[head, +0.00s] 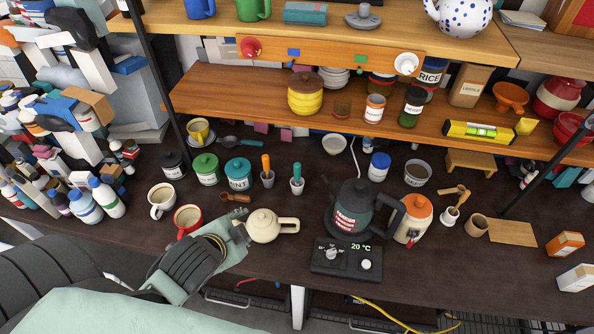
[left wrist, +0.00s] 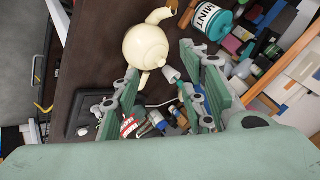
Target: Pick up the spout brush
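Two upright handled tools stand in small cups at the middle of the table: an orange-handled one (head: 266,163) in a grey cup and a teal-handled one (head: 297,171) in a white cup. Which is the spout brush I cannot tell; their lower ends are hidden in the cups. My left gripper (head: 236,236) is low, just left of the cream teapot (head: 264,226). In the left wrist view its fingers (left wrist: 160,88) are spread apart and empty, with the teapot (left wrist: 146,47) and the white cup (left wrist: 170,74) beyond them. My right gripper is not in view.
A white mug (head: 161,200) and a red mug (head: 187,218) stand left of the teapot. The teal mint jar (head: 238,175) is behind. A dark kettle (head: 351,210) stands to the right, with an orange-lidded jar (head: 413,217) beside it. A shelf (head: 230,97) overhangs the back.

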